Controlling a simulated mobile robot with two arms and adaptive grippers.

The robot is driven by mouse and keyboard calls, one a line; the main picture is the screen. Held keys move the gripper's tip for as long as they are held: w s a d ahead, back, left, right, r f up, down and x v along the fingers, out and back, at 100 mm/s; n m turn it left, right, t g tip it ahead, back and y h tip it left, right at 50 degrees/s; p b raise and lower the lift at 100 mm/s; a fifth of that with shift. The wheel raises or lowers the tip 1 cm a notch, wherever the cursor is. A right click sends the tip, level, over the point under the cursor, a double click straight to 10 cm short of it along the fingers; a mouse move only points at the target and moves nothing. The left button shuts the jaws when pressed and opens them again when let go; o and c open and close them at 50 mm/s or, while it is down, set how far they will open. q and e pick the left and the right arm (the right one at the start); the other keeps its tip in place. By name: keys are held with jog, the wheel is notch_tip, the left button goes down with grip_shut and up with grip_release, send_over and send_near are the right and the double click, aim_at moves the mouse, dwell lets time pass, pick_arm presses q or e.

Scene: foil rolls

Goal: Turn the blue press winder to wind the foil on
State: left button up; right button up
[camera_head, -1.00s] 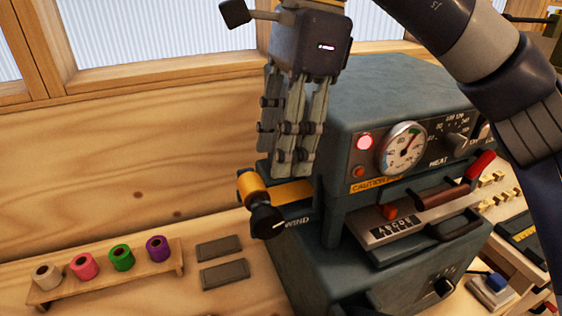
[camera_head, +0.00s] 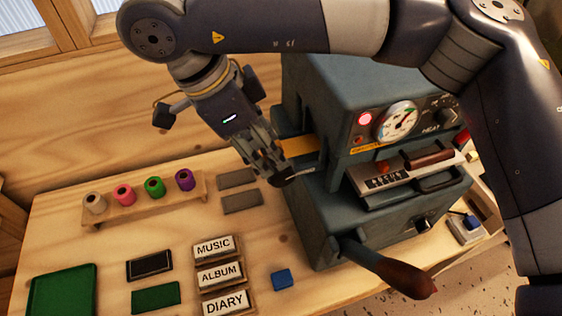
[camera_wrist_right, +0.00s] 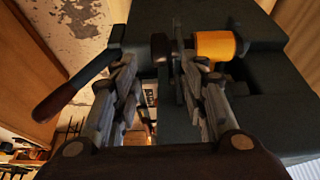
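The blue-grey press (camera_head: 350,90) stands right of centre in the head view. Its black winder knob (camera_head: 281,179) is on the left side, in front of the gold foil roll (camera_head: 298,147). My right gripper (camera_head: 272,172) reaches down to the knob from the upper left and partly hides it. In the right wrist view, the knob (camera_wrist_right: 160,47) shows between and just beyond the parted fingertips (camera_wrist_right: 160,66), with the gold roll (camera_wrist_right: 215,45) to the right. The fingers look open, and I see no clear contact. My left gripper is not in view.
A wooden rack (camera_head: 148,202) holds several coloured foil rolls at left. MUSIC, ALBUM and DIARY blocks (camera_head: 221,273) and a small blue block (camera_head: 283,279) lie in front. The press's long lever (camera_head: 395,272) sticks out towards the front right. My right arm spans the top and right.

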jog(key=p+x, duration=0.1)
jog(key=x, duration=0.6)
jog(key=shift+d+f+p, duration=0.1)
jog(key=shift+f+p, duration=0.15)
jog(key=shift+p, duration=0.1)
grip_shut()
